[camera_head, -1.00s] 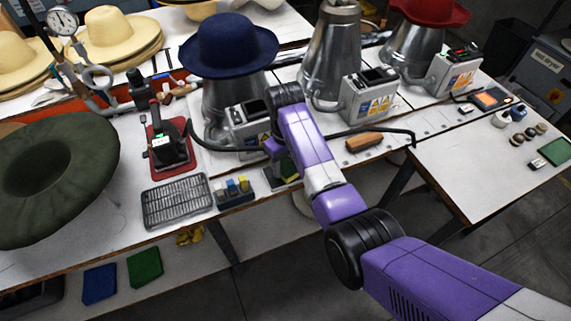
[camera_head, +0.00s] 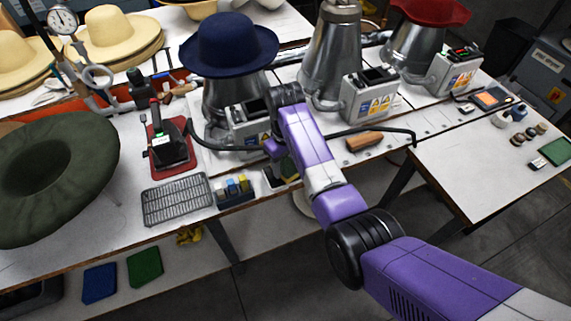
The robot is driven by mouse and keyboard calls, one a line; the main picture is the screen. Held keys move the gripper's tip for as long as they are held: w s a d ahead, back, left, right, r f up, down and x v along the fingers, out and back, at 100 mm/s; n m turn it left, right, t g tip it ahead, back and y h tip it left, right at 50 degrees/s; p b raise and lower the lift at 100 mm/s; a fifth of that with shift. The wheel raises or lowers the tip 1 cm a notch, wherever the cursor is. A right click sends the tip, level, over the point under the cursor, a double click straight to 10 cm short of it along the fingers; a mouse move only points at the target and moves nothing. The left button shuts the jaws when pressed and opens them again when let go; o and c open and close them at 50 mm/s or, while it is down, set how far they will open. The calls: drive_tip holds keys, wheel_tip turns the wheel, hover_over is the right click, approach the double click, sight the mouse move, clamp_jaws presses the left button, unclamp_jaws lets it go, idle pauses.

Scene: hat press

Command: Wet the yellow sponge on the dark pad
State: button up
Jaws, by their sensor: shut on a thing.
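My gripper (camera_head: 281,154) is over the front edge of the bench, below the navy hat's press. My own wrist and arm hide most of its fingers. It is shut on a small sponge (camera_head: 289,167), which shows as a dull yellow-green patch just under it. A dark pad (camera_head: 271,179) with a pale edge lies at the bench edge, just left of and below the sponge. I cannot tell whether the sponge touches the pad.
A dark caddy (camera_head: 236,196) with small blue, grey and yellow blocks stands left of the pad, beside a wire rack (camera_head: 177,200). A navy hat (camera_head: 229,45) sits on its metal press behind my gripper. A wooden-handled brush (camera_head: 364,141) lies to the right.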

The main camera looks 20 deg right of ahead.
sight(285, 165)
drive_tip(key=shift+f, duration=0.4)
idle(0.7)
wheel_tip(285, 165, up, 7)
drive_tip(key=p, duration=0.6)
drive_tip(key=shift+r+p, duration=0.1)
drive_tip(key=shift+p, duration=0.25)
idle(0.6)
